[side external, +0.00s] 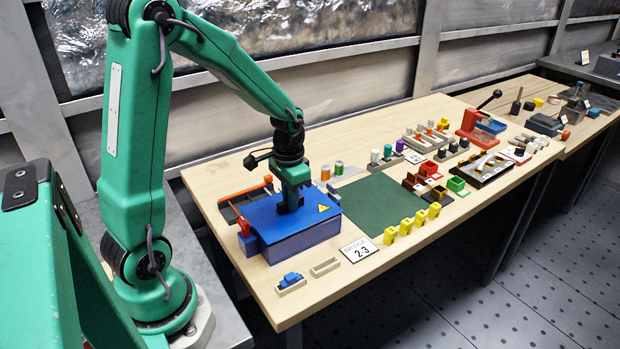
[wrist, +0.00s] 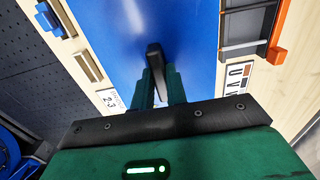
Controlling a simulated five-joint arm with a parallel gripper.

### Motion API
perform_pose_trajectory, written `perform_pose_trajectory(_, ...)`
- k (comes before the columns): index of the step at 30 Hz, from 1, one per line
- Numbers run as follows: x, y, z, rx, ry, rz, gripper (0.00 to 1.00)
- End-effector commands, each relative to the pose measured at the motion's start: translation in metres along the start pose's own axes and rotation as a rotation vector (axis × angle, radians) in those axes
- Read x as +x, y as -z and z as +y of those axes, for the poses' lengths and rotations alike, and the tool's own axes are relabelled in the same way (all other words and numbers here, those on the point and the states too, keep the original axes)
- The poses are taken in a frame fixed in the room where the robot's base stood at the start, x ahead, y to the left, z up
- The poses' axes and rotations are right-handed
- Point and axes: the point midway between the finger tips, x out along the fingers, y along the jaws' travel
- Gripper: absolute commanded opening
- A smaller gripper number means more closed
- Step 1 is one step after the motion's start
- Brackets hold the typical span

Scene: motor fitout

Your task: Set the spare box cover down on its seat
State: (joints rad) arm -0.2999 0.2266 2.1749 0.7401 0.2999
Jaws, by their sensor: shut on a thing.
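The blue cover (side external: 268,222) carries a yellow warning triangle and lies level on or just above the blue box (side external: 305,241) at the near left of the bench. I cannot tell whether it is fully seated. My gripper (side external: 290,207) points down over the middle of the cover. In the wrist view, my gripper (wrist: 158,73) is shut on the cover's dark upright handle (wrist: 154,54), with the blue cover (wrist: 195,30) filling the view beyond. The box's rim and interior are hidden under the cover.
A red-topped blue part (side external: 245,232) stands close at the box's left. A dark divided tray (side external: 238,203) with orange edging lies behind. Small trays (side external: 324,266) and a "2-3" card (side external: 360,250) lie in front. A clear green mat (side external: 378,204) lies to the right.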

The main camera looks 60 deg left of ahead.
Motion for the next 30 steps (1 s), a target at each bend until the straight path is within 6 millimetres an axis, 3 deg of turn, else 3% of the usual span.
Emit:
perform_pose_trajectory(8,0.004,0.000,0.000,0.000,0.000,0.001,0.00)
perform_pose_trajectory(9,0.004,0.000,0.000,0.000,0.001,0.002,0.18)
perform_pose_trajectory(12,0.004,0.000,0.000,0.000,0.000,0.002,0.38)
perform_pose_trajectory(13,0.004,0.000,0.000,0.000,0.000,0.001,0.40)
perform_pose_trajectory(23,0.004,0.000,0.000,0.000,0.000,-0.001,0.40)
perform_pose_trajectory(30,-0.011,0.001,0.000,0.000,0.001,0.002,0.40)
